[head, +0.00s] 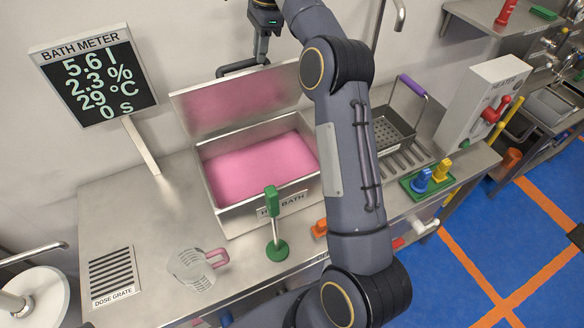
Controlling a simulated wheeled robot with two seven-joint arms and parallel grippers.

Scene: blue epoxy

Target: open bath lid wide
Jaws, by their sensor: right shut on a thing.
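The bath (264,208) is a steel box on the bench, filled with pink liquid (262,168). Its steel lid (238,97) stands raised along the back edge, leaning back, with a pink reflection on its inner face. The opening is clear to see. A dark bar handle (236,68) shows at the lid's top edge. My right gripper (262,57) is at the right part of this handle and is shut on it. My right arm crosses in front of the bath's right side and hides part of it. My left gripper is not in view.
A bath meter (96,78) stands on a post at left. A jug with pink handle (190,268) and a green stand (277,250) are in front of the bath. A basket (393,130), a heater (482,105) and a green tray (426,184) are at right. Bench left is mostly free.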

